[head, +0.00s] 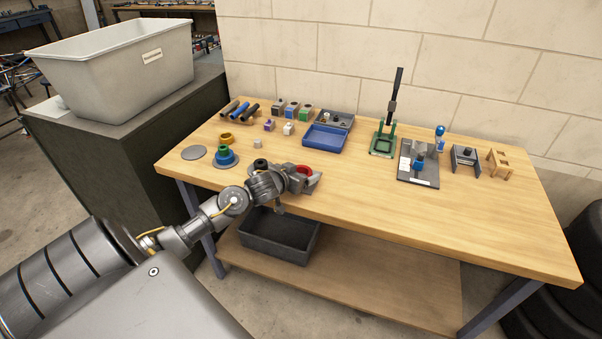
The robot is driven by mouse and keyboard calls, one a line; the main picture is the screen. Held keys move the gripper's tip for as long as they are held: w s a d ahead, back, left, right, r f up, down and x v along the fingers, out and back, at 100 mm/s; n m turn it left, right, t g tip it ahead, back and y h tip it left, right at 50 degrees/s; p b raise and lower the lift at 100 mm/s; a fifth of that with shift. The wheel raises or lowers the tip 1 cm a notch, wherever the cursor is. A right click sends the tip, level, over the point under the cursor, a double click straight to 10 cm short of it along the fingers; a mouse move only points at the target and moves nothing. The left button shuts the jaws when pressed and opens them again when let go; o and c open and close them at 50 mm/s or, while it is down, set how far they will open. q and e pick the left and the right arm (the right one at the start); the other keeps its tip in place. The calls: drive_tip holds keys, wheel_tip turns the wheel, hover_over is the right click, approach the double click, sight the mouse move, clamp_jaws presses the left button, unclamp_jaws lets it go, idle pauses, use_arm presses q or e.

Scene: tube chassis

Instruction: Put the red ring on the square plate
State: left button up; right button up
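The red ring (306,169) shows near the front edge of the wooden table, partly hidden by my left gripper (311,183). The gripper reaches over the table edge from the left, with its fingers at the ring. I cannot tell whether the fingers are closed on the ring or only beside it. No plain square plate can be made out for certain. A flat grey round disc (193,152) lies at the table's left end. Next to it, a stack of blue and green rings (225,156) stands upright. My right gripper is not in view.
An orange ring (226,138), a black piece (260,164) and small blocks (289,128) lie nearby. A blue tray (325,138), a green-based clamp (383,148) and a grey fixture plate (405,177) stand farther right. The table's front right is clear. A dark bin (278,240) is on the lower shelf.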

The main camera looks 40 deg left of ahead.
use_arm(q)
drive_tip(key=shift+o, duration=0.6)
drive_tip(key=shift+s+r, duration=0.15)
drive_tip(key=shift+r, duration=0.05)
drive_tip(key=v, duration=1.1)
drive_tip(key=shift+s+r, duration=0.2)
drive_tip(key=shift+s, duration=0.15)
